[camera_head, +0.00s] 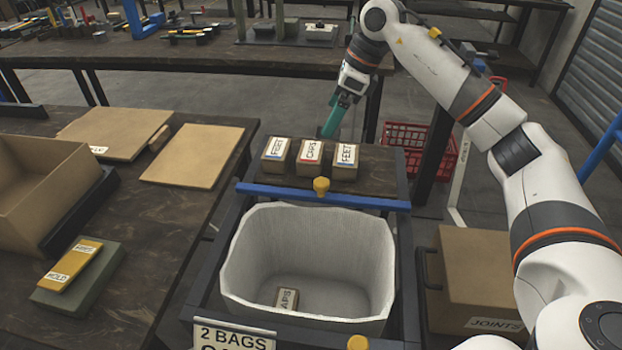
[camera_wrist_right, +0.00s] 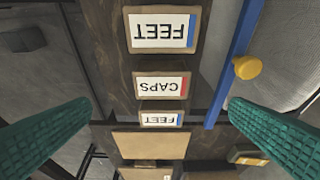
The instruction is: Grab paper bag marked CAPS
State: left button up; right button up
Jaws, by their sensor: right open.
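A small tan paper bag marked CAPS (camera_head: 311,154), its white label edged in red, stands on the dark shelf behind the bin. It is between a left FEET bag (camera_head: 276,152) and a right FEET bag (camera_head: 344,157). The CAPS bag also shows in the right wrist view (camera_wrist_right: 160,85), between the spread fingers and apart from them. My right gripper (camera_head: 329,122) is open and empty, just behind the row of bags. Another bag, whose label appears to read CAPS (camera_head: 287,298), lies in the grey bin (camera_head: 308,228). My left gripper is out of view.
A blue bar (camera_head: 290,194) with a yellow knob (camera_head: 321,185) crosses between shelf and bin. A sign (camera_head: 235,338) reading 2 BAGS hangs at the front. A JOINTS box (camera_head: 478,270) stands right. The left table holds flat cardboard (camera_head: 195,152) and an open box (camera_head: 40,190).

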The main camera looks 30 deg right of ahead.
aim_at(311, 151)
jog(key=b+x, duration=0.1)
jog(key=x, duration=0.6)
jog(key=shift+x, duration=2.85)
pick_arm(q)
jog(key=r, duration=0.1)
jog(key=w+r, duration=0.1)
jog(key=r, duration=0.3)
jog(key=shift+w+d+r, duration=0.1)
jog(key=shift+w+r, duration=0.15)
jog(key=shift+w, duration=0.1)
pick_arm(e)
jog(key=shift+s+a+r, duration=0.1)
jog(key=c, duration=1)
jog(key=shift+r, duration=0.1)
